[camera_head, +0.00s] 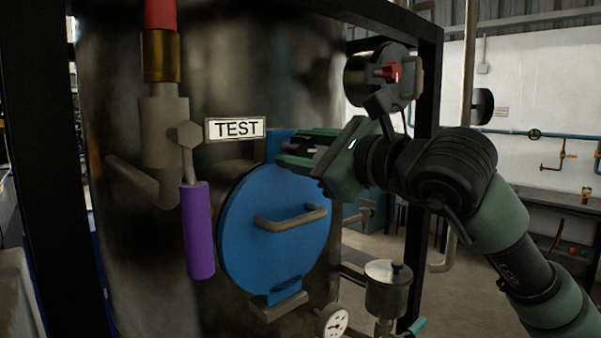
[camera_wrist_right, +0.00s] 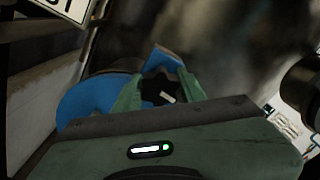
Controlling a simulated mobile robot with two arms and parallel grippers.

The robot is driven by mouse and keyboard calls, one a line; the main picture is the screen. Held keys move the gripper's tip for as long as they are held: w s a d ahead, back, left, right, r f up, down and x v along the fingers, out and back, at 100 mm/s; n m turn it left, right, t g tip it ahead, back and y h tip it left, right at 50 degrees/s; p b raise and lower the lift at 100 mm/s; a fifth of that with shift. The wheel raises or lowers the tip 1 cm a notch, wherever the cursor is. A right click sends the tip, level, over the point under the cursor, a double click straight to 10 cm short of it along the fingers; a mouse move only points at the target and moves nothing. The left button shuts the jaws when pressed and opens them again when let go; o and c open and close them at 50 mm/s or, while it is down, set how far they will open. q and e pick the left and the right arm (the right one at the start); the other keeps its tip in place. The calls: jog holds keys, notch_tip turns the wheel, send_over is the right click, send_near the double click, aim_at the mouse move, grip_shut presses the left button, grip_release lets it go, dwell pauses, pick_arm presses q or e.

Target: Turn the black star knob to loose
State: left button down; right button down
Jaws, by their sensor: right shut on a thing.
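The black star knob (camera_wrist_right: 155,84) shows between my fingers in the right wrist view, in front of a blue bracket. A short pale mark is on its face. My right gripper (camera_wrist_right: 160,92) is shut on the knob, one green finger on each side. In the head view, my right gripper (camera_head: 293,150) reaches in from the right to the top of the round blue door (camera_head: 258,240), and the knob is hidden by the fingers there. My left gripper is not in view.
The door has a grey bar handle (camera_head: 290,218). A gauge (camera_head: 331,320) and a metal cup (camera_head: 388,288) stand low at right. A black frame post (camera_head: 428,100) rises behind my right wrist.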

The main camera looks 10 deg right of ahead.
jog(key=n+b, duration=0.3)
jog(key=n, duration=0.1)
jog(key=shift+f+n, duration=0.15)
jog(key=shift+n, duration=0.15)
jog(key=n+b, duration=0.1)
jog(key=n, duration=0.2)
jog(key=shift+n, duration=0.3)
jog(key=n+b, duration=0.1)
jog(key=n, duration=0.4)
jog(key=shift+n, duration=0.3)
jog(key=n, duration=0.4)
jog(key=shift+n+b, duration=0.3)
jog(key=shift+n, duration=0.4)
jog(key=c, duration=0.8)
grip_release()
jog(key=shift+c, duration=0.2)
